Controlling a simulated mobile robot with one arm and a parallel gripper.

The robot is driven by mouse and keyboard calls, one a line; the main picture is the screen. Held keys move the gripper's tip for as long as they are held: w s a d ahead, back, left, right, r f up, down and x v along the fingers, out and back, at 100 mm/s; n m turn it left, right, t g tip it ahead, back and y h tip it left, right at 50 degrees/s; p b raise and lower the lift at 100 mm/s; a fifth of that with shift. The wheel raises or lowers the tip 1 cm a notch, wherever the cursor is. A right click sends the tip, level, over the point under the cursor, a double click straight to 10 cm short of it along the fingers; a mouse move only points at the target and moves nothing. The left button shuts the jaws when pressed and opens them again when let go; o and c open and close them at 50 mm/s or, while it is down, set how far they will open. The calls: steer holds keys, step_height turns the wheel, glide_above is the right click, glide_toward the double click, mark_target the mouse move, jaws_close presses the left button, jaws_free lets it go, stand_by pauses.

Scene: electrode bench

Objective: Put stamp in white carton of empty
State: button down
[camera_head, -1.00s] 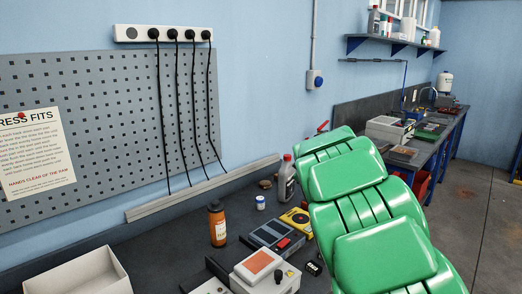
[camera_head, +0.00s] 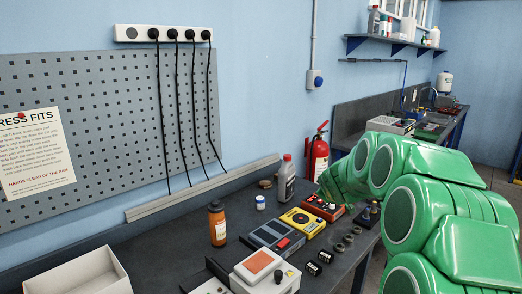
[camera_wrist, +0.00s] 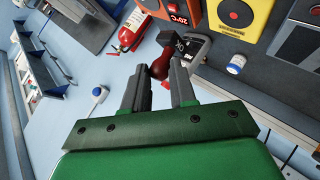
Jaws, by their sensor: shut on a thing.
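The stamp (camera_wrist: 159,67) shows in the wrist view, with a dark red rounded handle and a black block at its far end. My gripper (camera_wrist: 161,74) has its two grey fingers on either side of the handle and is shut on it. In the head view my green arm is at the right and I cannot make out the fingers or the held stamp. The white carton (camera_head: 113,266) is at the lower left of the head view, open at the top; the part of its inside that shows looks bare.
An orange bottle (camera_head: 218,226), a grey bottle (camera_head: 287,180), a yellow meter (camera_head: 300,221), a red meter (camera_head: 322,208) and a white device (camera_head: 262,272) stand on the dark bench. Small black parts (camera_head: 312,268) lie near its front edge. A fire extinguisher (camera_head: 318,155) is behind.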

steer(key=s+f, duration=0.9)
steer(key=f, duration=0.1)
steer(key=s+a+f+n+y, duration=0.1)
steer(key=s+a, duration=0.1)
steer(key=a, duration=0.6)
steer(key=shift+s+a+f+n+y, duration=0.15)
steer(key=shift+s+f+n+y, duration=0.2)
steer(key=shift+f+n+y, duration=0.05)
